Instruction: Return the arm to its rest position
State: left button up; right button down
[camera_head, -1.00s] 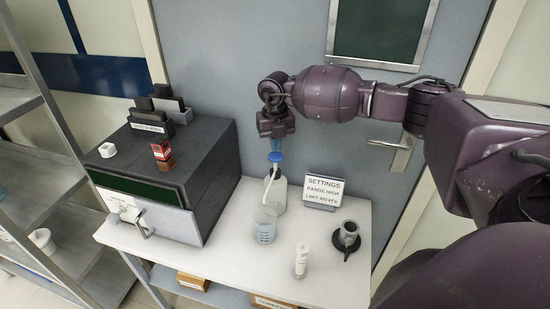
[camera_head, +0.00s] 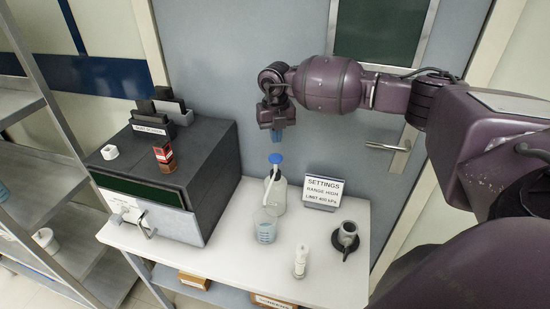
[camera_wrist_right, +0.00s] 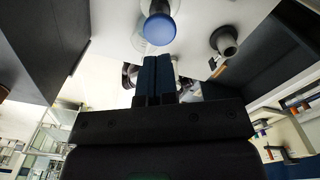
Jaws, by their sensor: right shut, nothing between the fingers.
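My right gripper (camera_head: 277,135) is shut and empty, pointing down in the air above the white table. Its two dark blue fingers sit together in the right wrist view (camera_wrist_right: 155,80). Below it stands a clear bottle (camera_head: 276,190) with a blue pump top (camera_head: 275,158), apart from the fingertips. The blue top also shows in the right wrist view (camera_wrist_right: 160,28), beyond the fingertips. My left gripper is not in either view.
On the white table (camera_head: 215,245) stand a beaker (camera_head: 265,226), a small white vial (camera_head: 300,262), a grey fitting on a dark base (camera_head: 346,238) and a settings sign (camera_head: 322,191). A dark cabinet (camera_head: 215,165) fills the left side. A metal shelf (camera_head: 60,215) stands further left.

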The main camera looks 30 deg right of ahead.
jog(key=shift+r, duration=0.7)
